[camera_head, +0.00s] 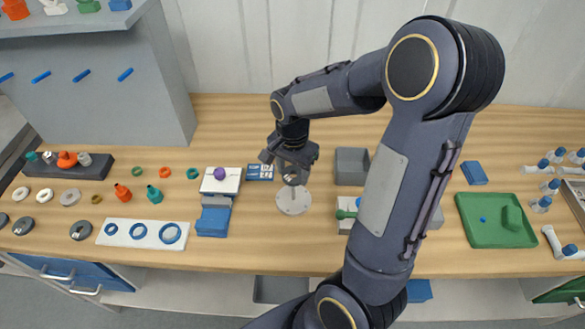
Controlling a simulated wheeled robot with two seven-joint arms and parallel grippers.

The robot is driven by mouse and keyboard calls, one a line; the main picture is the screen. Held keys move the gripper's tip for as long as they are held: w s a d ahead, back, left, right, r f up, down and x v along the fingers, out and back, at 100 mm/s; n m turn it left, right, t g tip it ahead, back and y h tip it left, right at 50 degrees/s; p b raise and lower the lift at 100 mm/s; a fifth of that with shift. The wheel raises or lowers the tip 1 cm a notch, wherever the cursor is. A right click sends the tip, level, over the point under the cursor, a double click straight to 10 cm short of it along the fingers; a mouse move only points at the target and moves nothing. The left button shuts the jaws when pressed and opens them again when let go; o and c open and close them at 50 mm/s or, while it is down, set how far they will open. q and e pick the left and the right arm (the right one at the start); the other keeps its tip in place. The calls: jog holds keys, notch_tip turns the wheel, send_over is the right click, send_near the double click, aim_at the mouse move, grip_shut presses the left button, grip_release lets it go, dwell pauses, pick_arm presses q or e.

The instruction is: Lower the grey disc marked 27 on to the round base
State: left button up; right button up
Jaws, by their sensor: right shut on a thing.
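My right gripper (290,172) points down over the round base (294,204), a pale flat disc on the bench. It is shut on a small greyish thing, mostly hidden between the fingers, which I take to be the grey disc. No number can be read on it. The held thing appears just above the back part of the base; I cannot tell whether they touch. My left gripper is not in view.
Several rings and discs (71,197) lie at the left, near a white board with blue rings (143,234). A blue block (213,221) stands left of the base, a grey bin (351,165) to its right. A green tray (480,232) lies farther right.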

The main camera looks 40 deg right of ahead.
jog(key=shift+f+b, duration=2)
jog(key=shift+f, duration=0.75)
jog(key=o, duration=1)
jog(key=shift+o, duration=0.2)
notch_tip(320, 180, up, 8)
jog(key=shift+f, duration=0.1)
